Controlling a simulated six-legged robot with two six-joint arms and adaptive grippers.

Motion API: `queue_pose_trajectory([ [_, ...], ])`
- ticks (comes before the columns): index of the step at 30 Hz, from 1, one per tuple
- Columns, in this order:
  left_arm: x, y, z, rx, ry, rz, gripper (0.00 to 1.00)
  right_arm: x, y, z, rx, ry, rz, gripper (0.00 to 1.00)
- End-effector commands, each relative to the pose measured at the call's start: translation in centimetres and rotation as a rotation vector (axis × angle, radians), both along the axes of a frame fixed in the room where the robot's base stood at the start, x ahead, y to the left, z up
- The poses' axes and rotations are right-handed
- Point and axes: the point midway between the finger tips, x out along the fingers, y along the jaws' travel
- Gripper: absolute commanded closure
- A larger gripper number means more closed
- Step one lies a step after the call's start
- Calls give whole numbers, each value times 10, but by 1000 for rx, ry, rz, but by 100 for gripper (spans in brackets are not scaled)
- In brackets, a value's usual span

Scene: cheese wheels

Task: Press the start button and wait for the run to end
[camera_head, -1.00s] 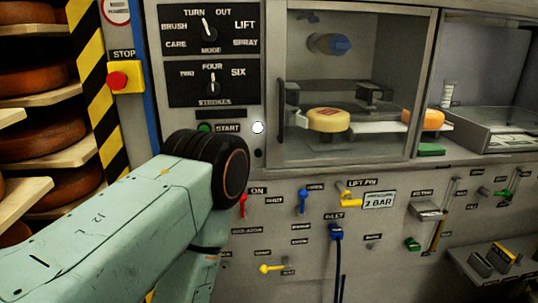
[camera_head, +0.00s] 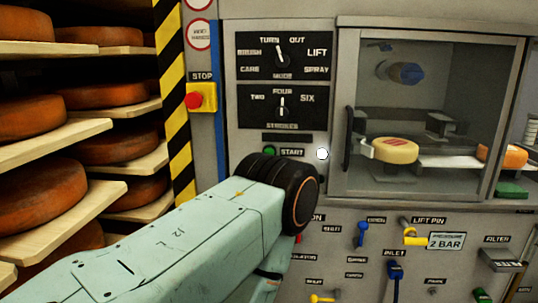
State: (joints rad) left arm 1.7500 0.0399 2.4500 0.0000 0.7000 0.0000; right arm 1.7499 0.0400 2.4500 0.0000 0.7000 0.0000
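The green start button (camera_head: 270,151) sits left of the START label (camera_head: 291,152) on the grey control panel, below the STROKES dial. My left arm comes in from the lower left and its dark round joint is in front of the panel, just below the button. The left gripper itself is not visible, and no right arm or gripper shows. A white round lamp (camera_head: 322,154) is right of the START label.
A red stop button (camera_head: 194,101) on a yellow box is left of the panel. Racks with orange cheese wheels (camera_head: 110,94) stand at the left. The mode dial (camera_head: 281,59) and strokes dial (camera_head: 282,106) are above.

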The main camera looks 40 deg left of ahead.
Motion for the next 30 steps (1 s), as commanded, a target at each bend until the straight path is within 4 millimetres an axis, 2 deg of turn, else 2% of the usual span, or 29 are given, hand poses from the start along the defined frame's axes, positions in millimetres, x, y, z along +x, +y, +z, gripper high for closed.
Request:
queue_pose_trajectory([
  [2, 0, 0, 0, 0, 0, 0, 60, 0, 0, 0, 0, 0, 0, 100],
  [16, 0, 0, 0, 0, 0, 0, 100, 0, 0, 0, 0, 0, 0, 100],
  [30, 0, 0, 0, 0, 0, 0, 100, 0, 0, 0, 0, 0, 0, 100],
])
